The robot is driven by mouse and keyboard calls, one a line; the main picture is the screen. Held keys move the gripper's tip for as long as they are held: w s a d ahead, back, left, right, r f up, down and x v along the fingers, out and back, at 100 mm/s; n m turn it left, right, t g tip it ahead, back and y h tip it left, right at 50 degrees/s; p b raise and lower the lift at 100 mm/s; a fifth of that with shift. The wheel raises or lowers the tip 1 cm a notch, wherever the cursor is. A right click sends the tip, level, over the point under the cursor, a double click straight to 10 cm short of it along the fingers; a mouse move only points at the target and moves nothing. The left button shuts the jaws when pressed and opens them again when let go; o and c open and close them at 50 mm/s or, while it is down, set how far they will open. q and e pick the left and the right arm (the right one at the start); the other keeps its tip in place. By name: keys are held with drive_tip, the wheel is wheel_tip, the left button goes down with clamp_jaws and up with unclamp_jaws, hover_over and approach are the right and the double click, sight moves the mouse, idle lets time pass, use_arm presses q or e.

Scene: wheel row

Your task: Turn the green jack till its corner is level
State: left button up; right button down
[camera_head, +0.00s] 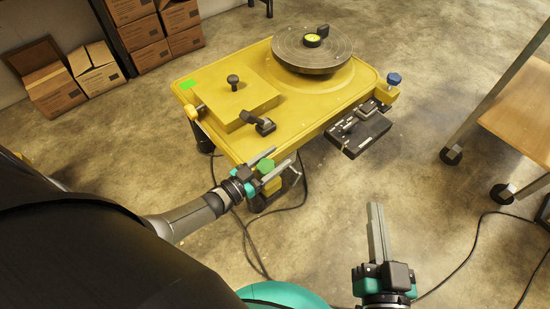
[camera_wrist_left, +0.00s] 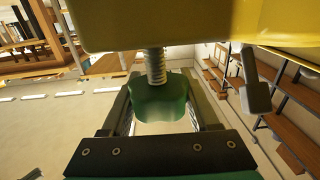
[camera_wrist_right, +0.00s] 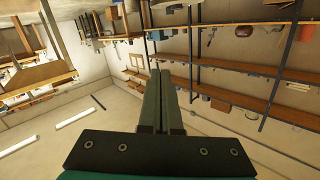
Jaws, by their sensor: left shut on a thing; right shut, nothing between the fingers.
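The green jack (camera_head: 266,166) is a lobed green knob at the near corner of the yellow machine bed (camera_head: 225,146). In the left wrist view the green knob (camera_wrist_left: 158,98) sits below the yellow corner on a threaded rod (camera_wrist_left: 155,64). My left gripper (camera_head: 272,164) is shut on the knob, one finger on each side of it. My right gripper (camera_head: 375,207) is shut and empty, in the air to the right of the bed; its fingers are together in the right wrist view (camera_wrist_right: 159,75). I cannot tell from here whether the corner is level.
A dark turntable (camera_head: 290,52) with a round yellow-green dial (camera_head: 313,41) stands on the bed. A blue knob (camera_head: 394,79) and a yellow knob (camera_head: 191,112) are at other corners. A dark tray (camera_head: 362,135) hangs on the right side. Cables lie on the floor.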

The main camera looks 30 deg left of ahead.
use_arm(q)
drive_tip(key=n+y, duration=0.1)
drive_tip(key=y, duration=0.1)
drive_tip(key=n+t+y+p, duration=0.1)
drive_tip(key=shift+a+n+y, duration=0.25)
drive_tip(key=shift+n+y, duration=0.05)
drive_tip(key=shift+y, duration=0.1)
drive_tip(key=n+y, duration=0.1)
drive_tip(key=y, duration=0.1)
drive_tip(key=n+y, duration=0.1)
drive_tip(key=shift+a+y, duration=0.3)
drive_tip(key=shift+y, duration=0.1)
drive_tip(key=n+y, duration=0.2)
drive_tip(key=y, duration=0.1)
drive_tip(key=shift+a+n, duration=0.3)
drive_tip(key=shift+a+n+g+y, duration=0.25)
drive_tip(key=shift+n+g+y, duration=0.4)
drive_tip(key=shift+y, duration=0.65)
use_arm(e)
drive_tip(key=shift+w+d+f+g, duration=0.35)
drive_tip(key=shift+w+d+g, duration=0.15)
drive_tip(key=shift+g, duration=0.2)
use_arm(q)
drive_tip(key=shift+n+y, duration=0.25)
drive_tip(key=shift+y, duration=0.05)
use_arm(e)
drive_tip(key=shift+a+r, duration=0.1)
use_arm(q)
drive_tip(key=shift+a, duration=0.1)
